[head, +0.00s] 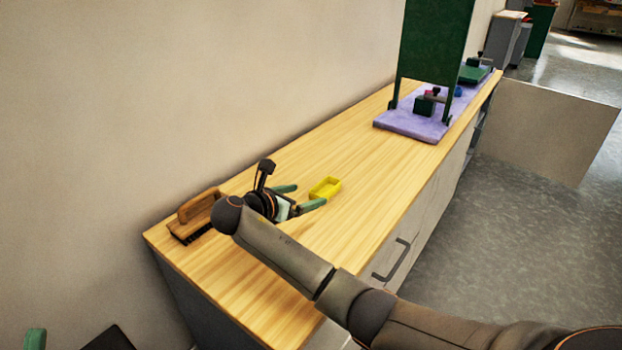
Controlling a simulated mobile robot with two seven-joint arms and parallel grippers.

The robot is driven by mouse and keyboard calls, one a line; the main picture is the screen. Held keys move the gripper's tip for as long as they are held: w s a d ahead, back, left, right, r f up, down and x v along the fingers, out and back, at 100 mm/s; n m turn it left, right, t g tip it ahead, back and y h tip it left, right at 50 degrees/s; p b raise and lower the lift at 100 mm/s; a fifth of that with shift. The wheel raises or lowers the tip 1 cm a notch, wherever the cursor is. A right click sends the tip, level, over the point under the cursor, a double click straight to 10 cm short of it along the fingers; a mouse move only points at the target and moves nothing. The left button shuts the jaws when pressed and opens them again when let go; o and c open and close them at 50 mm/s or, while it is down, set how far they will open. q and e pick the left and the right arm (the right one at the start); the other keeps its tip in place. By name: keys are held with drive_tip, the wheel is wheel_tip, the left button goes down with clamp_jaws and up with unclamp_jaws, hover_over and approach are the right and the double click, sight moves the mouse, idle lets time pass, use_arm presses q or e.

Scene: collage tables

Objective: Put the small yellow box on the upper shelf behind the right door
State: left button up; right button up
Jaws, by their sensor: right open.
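The small yellow box (325,188) is an open-topped tray lying on the wooden counter. My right gripper (311,195) is low over the counter with its green fingers spread apart. Its fingertips point at the near side of the yellow box; I cannot tell whether they touch it. A pale cabinet door (548,128) stands swung open at the far end of the counter front. The shelves behind it are almost wholly hidden by the counter edge. Only a green fingertip of my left gripper (35,339) shows at the bottom left corner.
A wooden brush (197,215) lies left of my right gripper, near the wall. A purple mat (410,122) with a green stand (435,45) is farther along the counter (365,215). The near cabinet door, with a dark handle (392,260), is shut. Floor right of the counter is clear.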

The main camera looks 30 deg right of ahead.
drive_tip(key=shift+w+d+f, duration=0.1)
drive_tip(key=shift+w+d, duration=0.05)
drive_tip(key=shift+w, duration=0.2)
drive_tip(key=b, duration=0.3)
approach(334, 183)
drive_tip(key=shift+s+d+f, duration=0.3)
drive_tip(key=shift+d, duration=0.35)
drive_tip(key=b+x, duration=0.1)
drive_tip(key=x, duration=0.1)
drive_tip(key=b+x, duration=0.2)
drive_tip(key=x, duration=0.1)
drive_tip(key=shift+w+a+b, duration=0.2)
drive_tip(key=shift+w+b, duration=0.1)
drive_tip(key=shift+w, duration=0.05)
drive_tip(key=shift+w+d+r, duration=0.1)
drive_tip(key=shift+w+d, duration=0.05)
drive_tip(key=shift+d, duration=0.1)
use_arm(q)
wheel_tip(334, 183, down, 7)
drive_tip(key=shift+w+d+n, duration=0.3)
drive_tip(key=shift+n, duration=0.1)
drive_tip(key=shift+r, duration=0.1)
use_arm(e)
drive_tip(key=shift+c, duration=0.2)
clamp_jaws()
